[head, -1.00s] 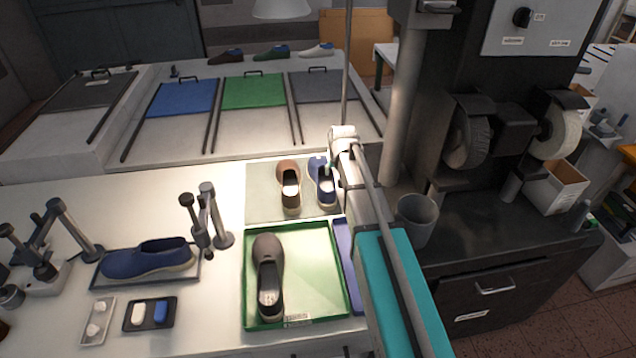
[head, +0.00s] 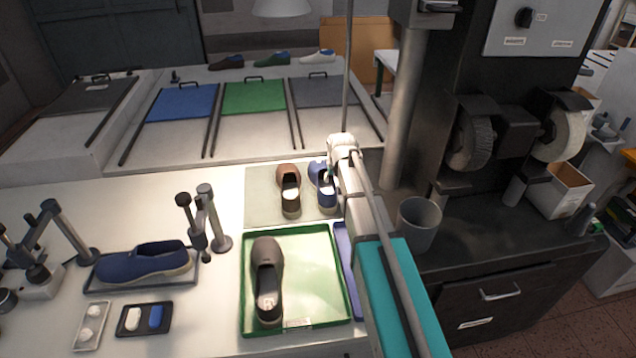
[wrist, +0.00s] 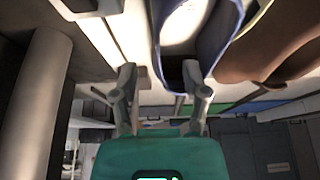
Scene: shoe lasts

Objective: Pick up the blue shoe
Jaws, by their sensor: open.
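A blue shoe (head: 321,186) with a pale inside stands on a pale mat (head: 262,207), just right of a brown shoe (head: 289,188). My arm hides part of its right side. My gripper (head: 333,170) is at this blue shoe, mostly hidden behind my own wrist. In the wrist view my gripper (wrist: 160,80) is open, and the blue shoe (wrist: 206,42) lies ahead, overlapping the right finger. I cannot tell whether they touch. The brown shoe (wrist: 272,48) is just beyond it. Another blue shoe (head: 145,262) sits on a dark tray at the left.
A green tray (head: 243,290) with a grey-brown shoe (head: 267,275) is in front of the mat. A blue tray (head: 345,258) lies beside it, partly under my arm. A grey cup (head: 418,220) and a dark machine stand at right. Clamp posts (head: 212,215) stand at left.

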